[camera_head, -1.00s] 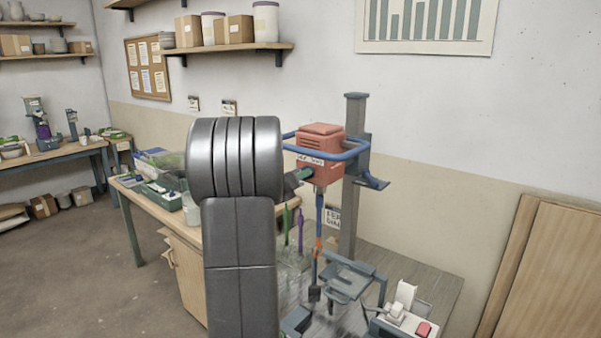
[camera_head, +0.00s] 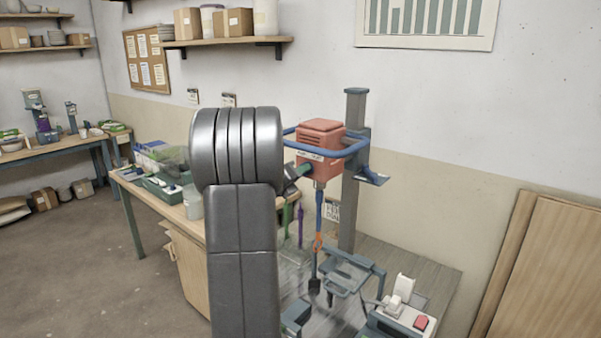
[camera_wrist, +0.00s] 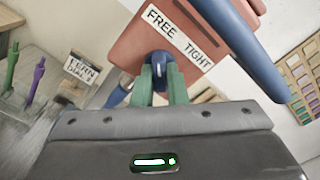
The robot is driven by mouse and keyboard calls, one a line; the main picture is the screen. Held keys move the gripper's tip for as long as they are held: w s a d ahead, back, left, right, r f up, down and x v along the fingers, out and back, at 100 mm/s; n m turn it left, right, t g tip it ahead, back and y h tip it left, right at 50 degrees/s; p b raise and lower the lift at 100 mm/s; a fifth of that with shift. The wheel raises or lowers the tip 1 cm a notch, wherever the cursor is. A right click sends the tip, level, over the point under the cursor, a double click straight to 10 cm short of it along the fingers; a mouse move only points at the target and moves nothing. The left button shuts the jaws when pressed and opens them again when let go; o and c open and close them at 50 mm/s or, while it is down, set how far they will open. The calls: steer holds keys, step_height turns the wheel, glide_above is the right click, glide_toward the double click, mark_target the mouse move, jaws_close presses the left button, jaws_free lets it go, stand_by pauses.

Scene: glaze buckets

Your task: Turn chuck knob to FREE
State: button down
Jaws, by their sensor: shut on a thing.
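The red mixer head (camera_head: 321,150) hangs on a grey column and carries a white label (camera_wrist: 180,34) reading FREE and TIGHT. The blue chuck knob (camera_wrist: 159,60) is below the label in the wrist view. The knob's short white mark runs nearly upright in that view, roughly in line with the word FREE above it. My gripper (camera_wrist: 160,78) has its two green fingers shut on the knob, one on each side. In the head view, my gripper (camera_head: 299,171) touches the mixer's front left, where the knob is hidden behind it and my arm.
A blue guard bar (camera_head: 356,147) loops around the mixer head, close to my gripper. A blue shaft (camera_head: 319,205) hangs below it. A bucket stand (camera_head: 350,275) and a box with a red button (camera_head: 420,322) stand beneath. A workbench (camera_head: 140,192) lies left.

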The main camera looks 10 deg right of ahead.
steer(key=c, duration=1.4)
jaws_free()
steer(key=shift+c, duration=0.2)
steer(key=b+v, duration=0.3)
steer(key=v, duration=1.1)
steer(key=shift+d, duration=0.1)
steer(key=p+x, duration=0.3)
steer(key=x, duration=1)
steer(key=shift+w+d, duration=0.3)
